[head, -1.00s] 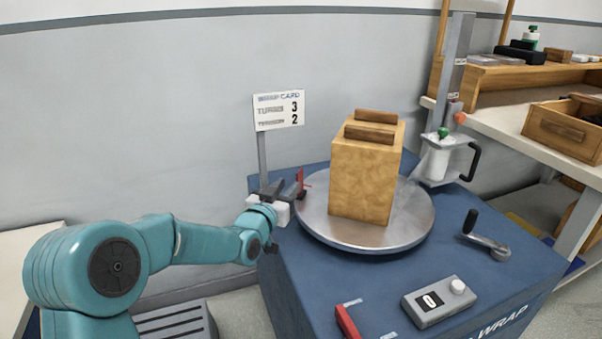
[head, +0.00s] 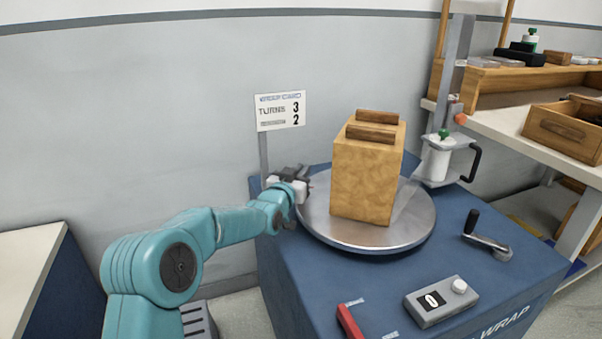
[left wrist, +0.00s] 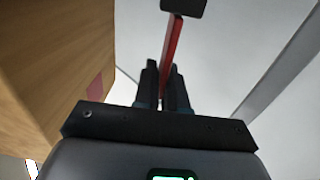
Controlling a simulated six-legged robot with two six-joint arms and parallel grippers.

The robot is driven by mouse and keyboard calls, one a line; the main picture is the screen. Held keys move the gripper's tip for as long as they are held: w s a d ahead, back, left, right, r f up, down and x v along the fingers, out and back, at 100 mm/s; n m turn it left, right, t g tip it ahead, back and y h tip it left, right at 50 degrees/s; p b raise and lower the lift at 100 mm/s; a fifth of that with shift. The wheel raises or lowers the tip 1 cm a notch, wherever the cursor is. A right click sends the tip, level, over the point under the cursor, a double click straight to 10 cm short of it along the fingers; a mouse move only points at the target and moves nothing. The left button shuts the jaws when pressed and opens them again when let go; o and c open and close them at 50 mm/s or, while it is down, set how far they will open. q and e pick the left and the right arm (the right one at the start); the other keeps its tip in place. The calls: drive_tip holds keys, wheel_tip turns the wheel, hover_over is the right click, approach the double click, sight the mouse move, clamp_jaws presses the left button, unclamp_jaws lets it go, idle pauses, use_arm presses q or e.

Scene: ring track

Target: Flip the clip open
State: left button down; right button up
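The clip shows in the left wrist view as a thin red bar (left wrist: 172,45) with a black end at the top. It runs down between the fingers of my left gripper (left wrist: 165,85), which are close together and look shut on it. In the head view the left gripper (head: 303,172) is at the left rim of the round metal turntable (head: 370,238), beside the wooden box. The clip is hidden there by the gripper. My right gripper is not in view.
A wooden box (head: 365,180) stands on the turntable. A wrap card (head: 281,110) on a post is behind the gripper. A roll holder (head: 437,160), a crank (head: 487,242) and a control box (head: 440,300) are to the right. A red handle (head: 350,322) is at the front.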

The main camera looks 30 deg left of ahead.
use_arm(q)
drive_tip(key=shift+a, duration=0.1)
drive_tip(key=shift+a+f+n+b, duration=0.15)
drive_tip(key=shift+a+n+b, duration=0.4)
drive_tip(key=shift+n, duration=0.75)
drive_tip(key=shift+s+a+f+n+p, duration=0.1)
drive_tip(key=shift+a+f+n+p, duration=0.4)
drive_tip(key=shift+n, duration=0.9)
drive_tip(key=shift+s+a+f+n+p, duration=0.1)
drive_tip(key=shift+a+f+n, duration=0.15)
drive_tip(key=shift+a+n, duration=0.8)
drive_tip(key=shift+a+f+n+p, duration=0.3)
drive_tip(key=shift+f+n, duration=0.1)
drive_tip(key=shift+n, duration=1.35)
drive_tip(key=c, duration=1.3)
unclamp_jaws()
drive_tip(key=shift+f, duration=0.1)
drive_tip(key=shift+s, duration=0.1)
